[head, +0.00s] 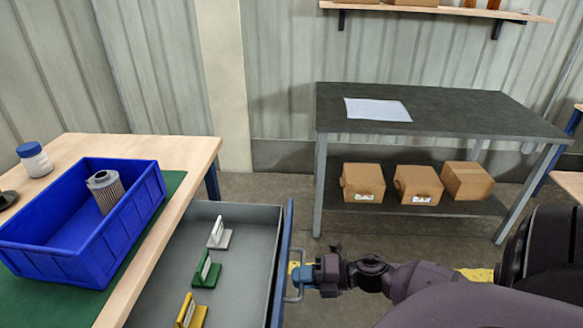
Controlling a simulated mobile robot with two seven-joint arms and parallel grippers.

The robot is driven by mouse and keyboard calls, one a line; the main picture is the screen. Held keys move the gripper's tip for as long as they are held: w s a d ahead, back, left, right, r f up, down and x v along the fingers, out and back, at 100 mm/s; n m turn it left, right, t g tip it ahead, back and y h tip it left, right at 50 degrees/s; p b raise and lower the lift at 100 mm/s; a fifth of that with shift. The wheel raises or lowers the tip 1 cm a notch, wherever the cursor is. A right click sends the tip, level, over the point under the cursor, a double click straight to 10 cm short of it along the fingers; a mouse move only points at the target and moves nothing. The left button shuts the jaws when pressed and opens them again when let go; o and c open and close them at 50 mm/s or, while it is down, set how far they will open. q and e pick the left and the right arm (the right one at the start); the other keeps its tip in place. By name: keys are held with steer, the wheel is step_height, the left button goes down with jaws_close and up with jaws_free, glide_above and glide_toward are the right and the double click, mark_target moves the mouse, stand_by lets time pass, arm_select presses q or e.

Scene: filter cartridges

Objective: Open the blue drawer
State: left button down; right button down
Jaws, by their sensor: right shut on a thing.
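The blue drawer (284,248) is pulled out from under the wooden workbench, and its grey inside shows. Its blue front carries a metal bar handle (294,296) on the outer side. My right gripper (300,275) is at the front, shut on the handle; its fingers are small and partly hidden. Inside the drawer stand a white (219,236), a green (206,270) and a yellow (190,314) label holder, apart from each other. My left gripper is not in view.
On the workbench (150,149), a blue bin (90,270) holds a filter cartridge (105,190) on a green mat. A white jar (34,160) stands behind it. A dark table (440,112) with cardboard boxes below stands at the back. Floor shows between drawer and table.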

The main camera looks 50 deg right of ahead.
stand_by(0.3)
steer(key=c, duration=1.2)
jaws_free()
steer(key=shift+d, duration=0.1)
steer(key=p+v, duration=0.1)
steer(key=v, duration=0.9)
steer(key=shift+s+d+r, duration=0.1)
steer(key=shift+s+d, duration=0.1)
steer(key=shift+s, duration=0.15)
